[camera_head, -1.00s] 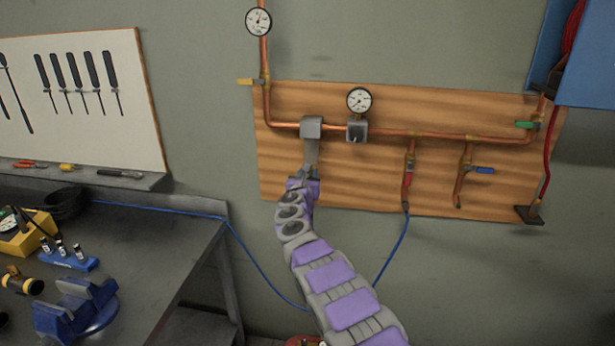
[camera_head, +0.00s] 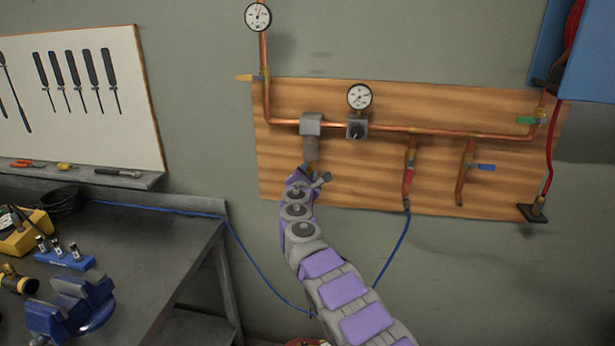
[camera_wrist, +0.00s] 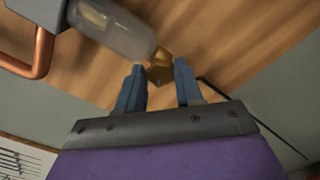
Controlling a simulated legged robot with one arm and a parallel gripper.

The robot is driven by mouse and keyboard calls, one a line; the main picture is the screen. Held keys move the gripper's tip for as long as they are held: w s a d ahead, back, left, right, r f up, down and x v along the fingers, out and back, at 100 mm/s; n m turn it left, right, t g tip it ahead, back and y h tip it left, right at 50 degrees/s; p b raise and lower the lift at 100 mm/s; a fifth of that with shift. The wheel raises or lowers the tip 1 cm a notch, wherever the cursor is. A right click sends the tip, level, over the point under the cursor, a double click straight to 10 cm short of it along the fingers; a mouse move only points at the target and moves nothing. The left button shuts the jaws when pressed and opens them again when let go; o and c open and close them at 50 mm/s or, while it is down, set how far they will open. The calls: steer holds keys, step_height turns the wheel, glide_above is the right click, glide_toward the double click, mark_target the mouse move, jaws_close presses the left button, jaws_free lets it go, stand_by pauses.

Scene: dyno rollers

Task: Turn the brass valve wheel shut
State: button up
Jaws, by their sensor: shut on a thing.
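A small faceted brass piece, which I take as the brass valve wheel (camera_wrist: 159,70), sits below the end of a clear bowl (camera_wrist: 112,28) in the wrist view. My gripper (camera_wrist: 160,78) has one finger on each side of it and is shut on it. In the head view my gripper (camera_head: 309,176) reaches up to the underside of the bowl (camera_head: 311,149), which hangs from a grey filter body (camera_head: 311,124) on the copper pipe. My wrist and fingers mostly hide the brass wheel there.
The wooden board (camera_head: 370,185) carries copper pipe, a gauge (camera_head: 359,96), a blue lever (camera_head: 482,168) and a green lever (camera_head: 527,121). A blue hose (camera_head: 395,250) hangs behind my arm. A workbench (camera_head: 160,255) with a blue vise (camera_head: 70,305) stands at left.

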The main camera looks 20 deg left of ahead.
steer(key=m, duration=0.5)
steer(key=shift+f+m, duration=0.35)
steer(key=shift+m, duration=0.05)
steer(key=shift+r+m, duration=0.1)
steer(key=shift+m, duration=0.3)
steer(key=m, duration=0.4)
steer(key=shift+f+m, duration=0.2)
steer(key=shift+m, duration=0.1)
steer(key=m, duration=1.1)
steer(key=shift+f+m+p, duration=0.2)
steer(key=shift+m+p, duration=0.1)
steer(key=shift+p, duration=0.05)
steer(key=shift+s+r, duration=0.1)
